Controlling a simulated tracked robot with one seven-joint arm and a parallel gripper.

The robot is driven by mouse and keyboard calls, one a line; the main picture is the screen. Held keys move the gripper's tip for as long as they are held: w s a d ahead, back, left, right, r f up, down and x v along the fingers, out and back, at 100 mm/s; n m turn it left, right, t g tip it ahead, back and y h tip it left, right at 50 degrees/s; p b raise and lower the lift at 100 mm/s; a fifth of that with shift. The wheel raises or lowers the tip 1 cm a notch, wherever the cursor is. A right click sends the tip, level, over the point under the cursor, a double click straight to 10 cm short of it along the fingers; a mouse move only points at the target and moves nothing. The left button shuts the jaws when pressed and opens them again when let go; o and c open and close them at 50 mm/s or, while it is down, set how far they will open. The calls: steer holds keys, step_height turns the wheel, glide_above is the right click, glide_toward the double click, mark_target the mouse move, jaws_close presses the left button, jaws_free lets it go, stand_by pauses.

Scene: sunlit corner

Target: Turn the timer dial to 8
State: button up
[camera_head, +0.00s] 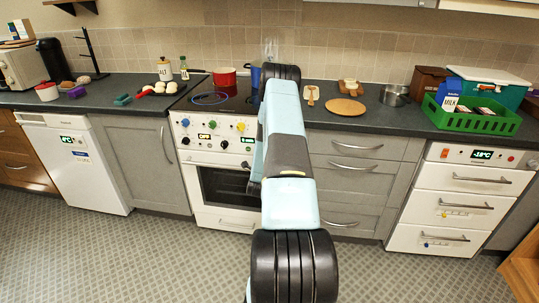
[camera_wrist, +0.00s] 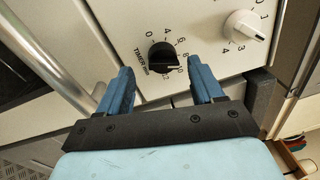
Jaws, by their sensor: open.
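The timer dial (camera_wrist: 161,55) is a round black knob on the white oven panel (camera_wrist: 222,60), with "TIMER min" and numbers from 0 to 12 printed around it. A pale line on its ridge points right in the wrist view, toward about 10; the exact reading is hard to tell. My gripper (camera_wrist: 160,66) is open, its two blue fingers on either side of the dial with gaps between them and it. Whether the fingertips reach the dial's depth cannot be told.
A white knob (camera_wrist: 239,25) sits right of the dial, near my right finger. A metal handle bar (camera_wrist: 58,52) runs along the left. In the head view, the stove (camera_head: 187,154) stands between grey cabinets, with a red pot (camera_head: 224,77) on top. The floor in front is clear.

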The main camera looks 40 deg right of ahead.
steer(key=v, duration=1.1)
